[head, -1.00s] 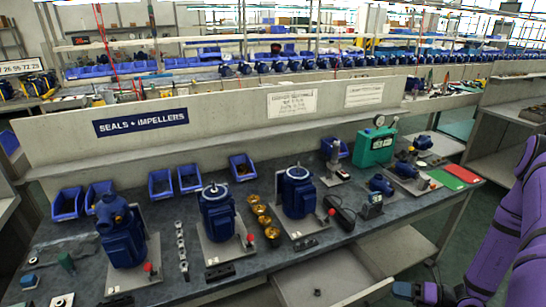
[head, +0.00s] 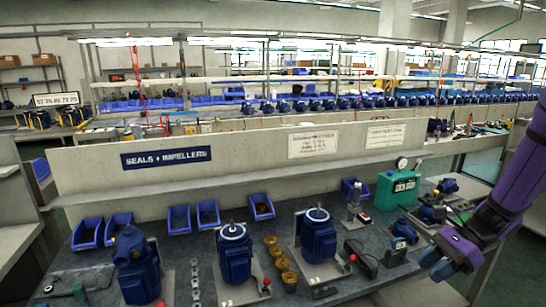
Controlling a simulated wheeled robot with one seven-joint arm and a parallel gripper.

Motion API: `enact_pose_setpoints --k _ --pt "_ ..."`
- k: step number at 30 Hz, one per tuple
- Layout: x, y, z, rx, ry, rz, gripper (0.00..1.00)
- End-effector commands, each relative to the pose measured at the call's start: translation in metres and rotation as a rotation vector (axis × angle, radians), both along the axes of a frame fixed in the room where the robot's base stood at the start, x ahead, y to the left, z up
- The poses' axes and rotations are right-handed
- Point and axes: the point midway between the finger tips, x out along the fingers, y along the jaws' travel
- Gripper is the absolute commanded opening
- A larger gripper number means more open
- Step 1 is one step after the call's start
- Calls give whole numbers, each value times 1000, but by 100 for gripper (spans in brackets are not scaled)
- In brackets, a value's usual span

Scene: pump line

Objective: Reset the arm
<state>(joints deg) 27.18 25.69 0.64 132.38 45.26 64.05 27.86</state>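My purple arm comes in from the right edge in the head view. Its end, my gripper (head: 441,262), hangs at the right front of the workbench, apart from the objects on it.
The grey workbench (head: 85,284) carries blue pumps (head: 235,262) on plates, brass impellers (head: 280,264), blue bins (head: 179,219) and a green case (head: 397,188). A low wall with a "SEALS + IMPELLERS" sign (head: 166,158) stands behind. Small blue parts (head: 404,231) sit left of my gripper.

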Motion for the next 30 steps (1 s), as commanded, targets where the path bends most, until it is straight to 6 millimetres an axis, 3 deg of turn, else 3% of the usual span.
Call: enact_pose_setpoints --k 3,12,30 --pt "-7 11 31 -75 -104 122 36" --pt "-36 33 96 -259 -353 426 36" --pt "-113 60 198 -651 -834 1004 36"
